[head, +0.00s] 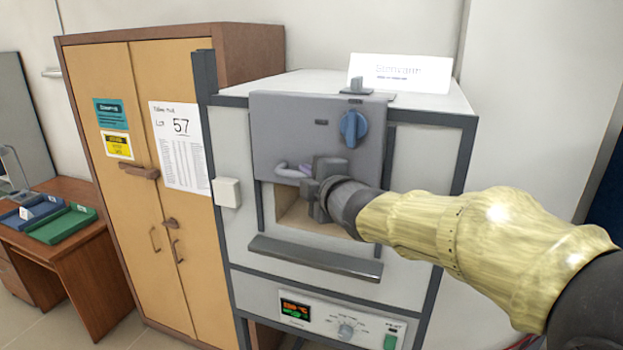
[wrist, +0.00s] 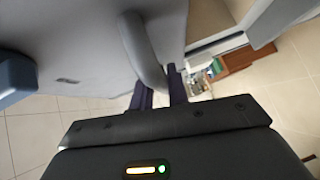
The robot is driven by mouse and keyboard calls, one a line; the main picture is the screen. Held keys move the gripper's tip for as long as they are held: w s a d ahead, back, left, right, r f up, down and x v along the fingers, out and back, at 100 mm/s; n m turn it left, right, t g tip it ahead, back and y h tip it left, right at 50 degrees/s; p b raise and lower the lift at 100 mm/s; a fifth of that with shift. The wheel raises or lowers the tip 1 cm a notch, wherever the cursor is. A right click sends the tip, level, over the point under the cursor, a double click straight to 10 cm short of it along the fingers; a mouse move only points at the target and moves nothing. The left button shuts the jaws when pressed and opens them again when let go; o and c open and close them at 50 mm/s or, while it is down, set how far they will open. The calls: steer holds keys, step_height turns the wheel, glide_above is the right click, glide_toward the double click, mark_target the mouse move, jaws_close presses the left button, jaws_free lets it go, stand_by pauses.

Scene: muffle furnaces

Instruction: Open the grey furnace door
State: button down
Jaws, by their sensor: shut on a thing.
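The grey furnace door (head: 290,125) is a flat panel with a blue knob (head: 353,129) on its front. It stands raised, and the beige chamber opening (head: 296,212) shows beneath it. The curved grey door handle (head: 288,171) sits at the door's lower edge; in the wrist view the handle (wrist: 141,48) runs down between my dark fingers. My gripper (head: 307,170) is shut on the handle. In the wrist view my gripper (wrist: 161,82) shows both fingertips at the handle's lower end. My wrist hides part of the opening in the head view.
A grey ledge (head: 315,258) juts out below the opening, above a control panel (head: 335,318). A white sign (head: 400,72) stands on the furnace top. A wooden cabinet (head: 130,80) stands close on the left, with a desk (head: 85,265) beyond it.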

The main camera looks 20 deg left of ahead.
steer(key=c, duration=1.4)
jaws_free()
steer(key=shift+o, duration=0.2)
steer(key=v, duration=1.7)
steer(key=shift+d, duration=0.15)
steer(key=shift+s, duration=0.1)
